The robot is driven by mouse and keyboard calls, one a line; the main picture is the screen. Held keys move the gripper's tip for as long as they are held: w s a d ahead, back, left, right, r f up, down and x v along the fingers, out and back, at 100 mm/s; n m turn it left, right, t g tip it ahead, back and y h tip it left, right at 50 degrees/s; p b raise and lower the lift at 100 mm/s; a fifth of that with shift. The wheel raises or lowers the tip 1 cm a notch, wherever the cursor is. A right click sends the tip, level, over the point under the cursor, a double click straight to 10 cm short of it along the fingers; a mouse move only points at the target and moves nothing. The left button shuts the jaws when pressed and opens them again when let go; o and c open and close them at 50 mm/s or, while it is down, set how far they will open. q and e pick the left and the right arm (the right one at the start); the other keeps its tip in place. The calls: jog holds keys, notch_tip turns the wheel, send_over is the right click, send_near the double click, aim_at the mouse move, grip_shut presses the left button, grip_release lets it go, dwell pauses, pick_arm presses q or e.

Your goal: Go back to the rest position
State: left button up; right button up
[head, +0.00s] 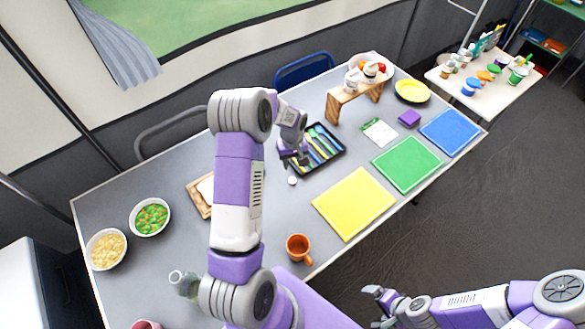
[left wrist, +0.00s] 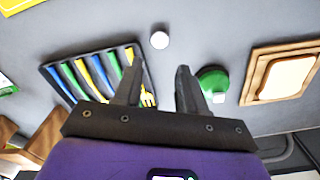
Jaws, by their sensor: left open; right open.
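My left arm reaches over the grey table. Its gripper (head: 290,160) is at the near left edge of a black cutlery tray (head: 338,150). In the left wrist view the gripper (left wrist: 158,80) is open, with nothing between its fingers. A fork with a yellow handle in the tray shows just behind one finger. A small white round object (head: 292,181) lies close by; it also shows in the left wrist view (left wrist: 159,40). My right gripper (head: 378,300) is low, off the table's front edge, over the floor, open and empty.
Yellow (head: 353,203), green (head: 407,164) and blue (head: 450,132) mats lie along the right. An orange mug (head: 298,247) stands near the front edge. Two food bowls (head: 150,216) (head: 106,249) are at left. A wooden riser (head: 350,96) stands at the back.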

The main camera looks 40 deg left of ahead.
pick_arm(q)
jog(key=shift+r, duration=0.6)
jog(key=shift+r, duration=0.1)
